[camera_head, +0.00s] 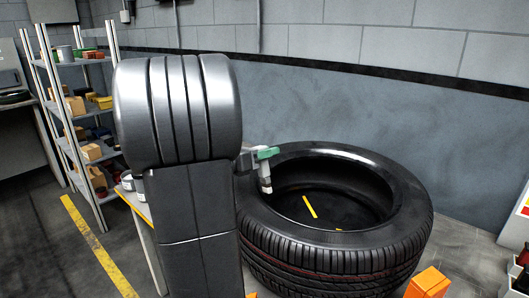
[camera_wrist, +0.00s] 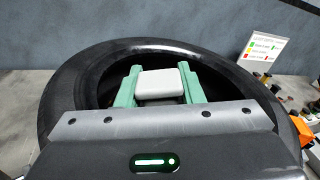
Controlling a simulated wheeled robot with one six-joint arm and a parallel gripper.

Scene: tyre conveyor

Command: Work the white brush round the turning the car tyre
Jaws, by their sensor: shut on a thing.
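The car tyre (camera_head: 330,262) is large and black and lies on its side, its open centre facing up. It also shows in the wrist view (camera_wrist: 70,92), filling the space beyond my gripper. My gripper (camera_head: 266,154) has green fingers and is at the tyre's left inner edge in the head view. In the wrist view my gripper (camera_wrist: 160,88) is shut on the white brush (camera_wrist: 161,86), a pale block between the fingers. The brush (camera_head: 265,178) hangs down by the inner rim in the head view. I cannot tell whether its end touches the rubber.
A grey shelf (camera_head: 108,190) with boxes and cans stands at the left. Orange blocks (camera_head: 428,283) sit by the tyre's front right. A sign (camera_wrist: 263,48) and small items are at the right in the wrist view. A grey wall (camera_head: 350,105) stands behind the tyre.

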